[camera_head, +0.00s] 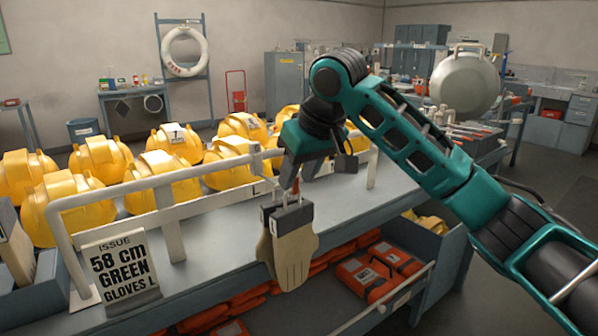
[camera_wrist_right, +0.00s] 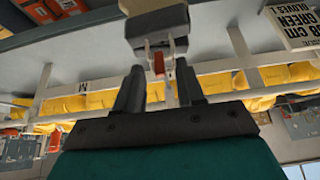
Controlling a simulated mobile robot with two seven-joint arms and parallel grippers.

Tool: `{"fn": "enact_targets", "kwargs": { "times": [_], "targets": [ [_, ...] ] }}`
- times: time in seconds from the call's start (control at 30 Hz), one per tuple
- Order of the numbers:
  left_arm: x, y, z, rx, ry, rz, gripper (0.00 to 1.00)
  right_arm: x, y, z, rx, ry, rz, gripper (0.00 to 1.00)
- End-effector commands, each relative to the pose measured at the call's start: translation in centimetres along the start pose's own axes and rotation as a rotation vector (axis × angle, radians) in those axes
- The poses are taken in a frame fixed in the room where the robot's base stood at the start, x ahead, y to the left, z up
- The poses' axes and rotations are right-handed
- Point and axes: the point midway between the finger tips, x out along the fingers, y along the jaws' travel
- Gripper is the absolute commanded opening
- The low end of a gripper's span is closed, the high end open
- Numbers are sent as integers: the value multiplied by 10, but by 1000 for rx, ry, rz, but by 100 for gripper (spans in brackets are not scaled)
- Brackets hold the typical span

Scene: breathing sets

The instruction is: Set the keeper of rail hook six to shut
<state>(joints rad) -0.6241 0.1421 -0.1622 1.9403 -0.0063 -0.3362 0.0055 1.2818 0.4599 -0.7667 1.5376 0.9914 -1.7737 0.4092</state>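A pale rail (camera_head: 160,181) runs along the bench edge with hooks on it. At one hook a small red keeper (camera_head: 296,187) shows above a dark clip (camera_head: 287,217), from which a beige glove pair (camera_head: 290,255) hangs. My right gripper (camera_head: 292,176) is over this hook, pointing down. In the right wrist view its two dark fingers (camera_wrist_right: 159,75) are apart, with the red keeper (camera_wrist_right: 158,64) in line with the gap and the clip (camera_wrist_right: 157,25) beyond. I cannot tell whether they touch it. I see no hook number, and the keeper's position is unclear. My left gripper is out of view.
Yellow helmets (camera_head: 158,178) stand behind the rail. A sign (camera_head: 121,269) reading "58 cm green gloves L" stands at the left. Orange packs (camera_head: 371,276) lie on the shelf below. Open floor lies right of the bench.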

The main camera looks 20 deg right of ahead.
Motion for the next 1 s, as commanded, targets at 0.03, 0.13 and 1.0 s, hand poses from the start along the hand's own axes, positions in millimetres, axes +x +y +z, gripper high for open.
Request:
{"fn": "enact_targets", "kwargs": {
  "times": [0.03, 0.13, 1.0],
  "targets": [
    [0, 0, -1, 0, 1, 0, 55, 0, 0, 0, 0, 0, 0, 38],
    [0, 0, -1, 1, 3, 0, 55, -1, 0, 0, 0, 0, 0, 38],
    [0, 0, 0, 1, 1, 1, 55, -129, 0, 0, 0, 1, 1, 38]
  ]
}}
